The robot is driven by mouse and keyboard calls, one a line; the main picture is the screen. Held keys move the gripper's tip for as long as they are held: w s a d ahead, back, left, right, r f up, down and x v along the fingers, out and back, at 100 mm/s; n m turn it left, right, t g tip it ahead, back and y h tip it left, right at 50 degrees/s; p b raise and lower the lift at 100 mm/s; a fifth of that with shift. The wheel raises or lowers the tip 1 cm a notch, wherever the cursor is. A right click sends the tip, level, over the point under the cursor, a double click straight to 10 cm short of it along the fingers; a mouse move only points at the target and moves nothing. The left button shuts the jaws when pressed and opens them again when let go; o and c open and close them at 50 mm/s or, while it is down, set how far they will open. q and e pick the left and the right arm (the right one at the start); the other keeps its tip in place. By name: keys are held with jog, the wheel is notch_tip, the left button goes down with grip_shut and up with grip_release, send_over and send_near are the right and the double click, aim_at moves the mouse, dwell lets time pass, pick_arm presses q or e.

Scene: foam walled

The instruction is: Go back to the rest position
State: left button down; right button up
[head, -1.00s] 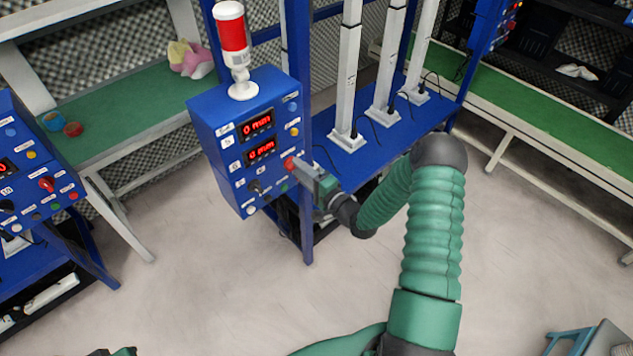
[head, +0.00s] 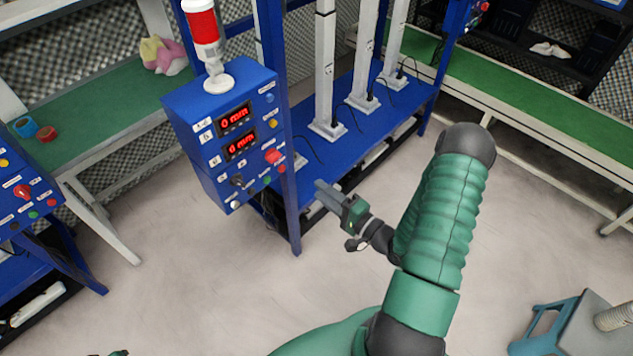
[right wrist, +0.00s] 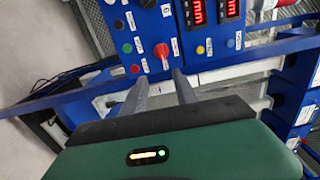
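My right gripper (head: 320,190) is in front of the blue control box (head: 215,165), below and to the right of its red button (head: 272,156). A gap of floor and blue frame shows between them. In the right wrist view the two grey fingers (right wrist: 163,88) stand apart with nothing between them, and the box's red button (right wrist: 161,50) lies beyond the tips. My right arm (head: 440,225) is bent and reaches forward from the bottom. Only a small dark-green sliver of what seems to be my left gripper (head: 119,353) shows at the bottom edge; its fingers are hidden.
The box is on a blue workstation (head: 355,135) with white upright columns and a red signal light (head: 203,28). Green-topped benches stand at left (head: 100,105) and right (head: 560,125). Another blue control panel (head: 25,195) is at left. A blue stool (head: 540,325) is at lower right. Open floor (head: 200,300) lies between.

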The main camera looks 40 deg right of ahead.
jog(key=w+a+n+g+h+p, duration=0.1)
jog(key=w+a+n+g+p, duration=0.3)
jog(key=n+g, duration=0.6)
jog(key=s+a+r+n+g, duration=0.2)
jog(key=s+a+r+n, duration=0.1)
jog(key=s+a, duration=0.2)
jog(key=s+a+r+n+g, duration=0.3)
jog(key=s+a, duration=0.3)
jog(key=a, duration=0.4)
jog(key=shift+s+r+n, duration=0.2)
jog(key=shift+r+n, duration=0.45)
jog(key=shift+n, duration=0.05)
jog(key=shift+d, duration=0.25)
